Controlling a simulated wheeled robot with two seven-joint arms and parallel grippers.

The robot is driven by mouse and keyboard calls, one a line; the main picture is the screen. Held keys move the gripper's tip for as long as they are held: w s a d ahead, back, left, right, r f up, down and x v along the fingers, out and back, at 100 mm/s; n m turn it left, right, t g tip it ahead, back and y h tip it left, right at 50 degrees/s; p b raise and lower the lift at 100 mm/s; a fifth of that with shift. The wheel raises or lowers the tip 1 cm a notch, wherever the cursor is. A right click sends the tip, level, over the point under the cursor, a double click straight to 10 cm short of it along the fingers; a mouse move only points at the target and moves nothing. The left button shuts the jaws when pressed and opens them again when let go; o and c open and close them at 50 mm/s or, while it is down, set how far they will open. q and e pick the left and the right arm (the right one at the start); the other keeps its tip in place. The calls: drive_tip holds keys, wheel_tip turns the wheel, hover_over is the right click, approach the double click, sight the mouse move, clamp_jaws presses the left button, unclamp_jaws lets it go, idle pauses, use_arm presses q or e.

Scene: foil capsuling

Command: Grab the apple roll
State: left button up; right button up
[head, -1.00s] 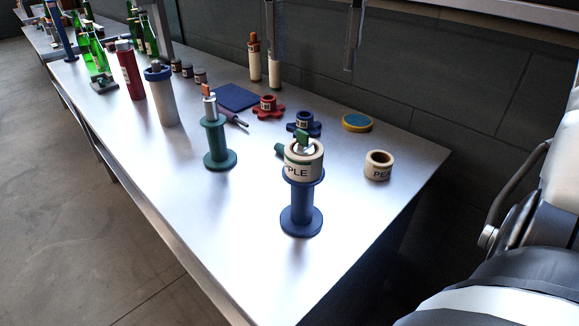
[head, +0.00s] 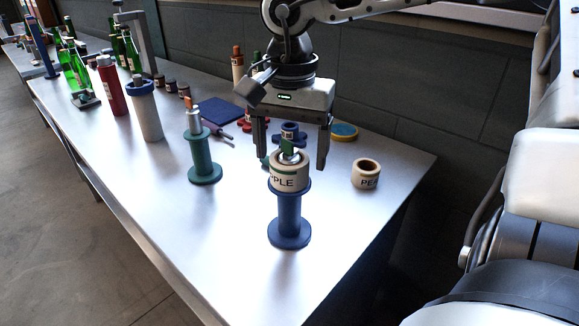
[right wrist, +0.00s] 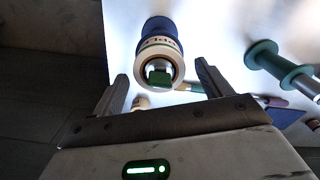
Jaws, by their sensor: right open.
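The apple roll (head: 288,177) is a cream ring with dark lettering, partly readable as "PLE". It sits on top of a blue spool-shaped stand (head: 289,218), around a metal post with a green tip. My right gripper (head: 291,165) is open, pointing down, with its fingers behind and to either side of the roll in the head view. In the right wrist view the roll (right wrist: 159,46) lies beyond and between the two open fingertips, apart from them. My left gripper is not in view.
A second cream roll marked "PEA" (head: 366,174) stands to the right. A green stand (head: 202,160) is at the left. A yellow-and-blue disc (head: 344,131), blue mat (head: 221,110), red bottle (head: 113,86) and white cylinder (head: 145,110) stand farther back. The table's front is clear.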

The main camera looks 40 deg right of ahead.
wheel_tip(320, 180, down, 2)
drive_tip(key=shift+f, duration=0.1)
drive_tip(key=c, duration=1.1)
drive_tip(key=shift+o, duration=0.2)
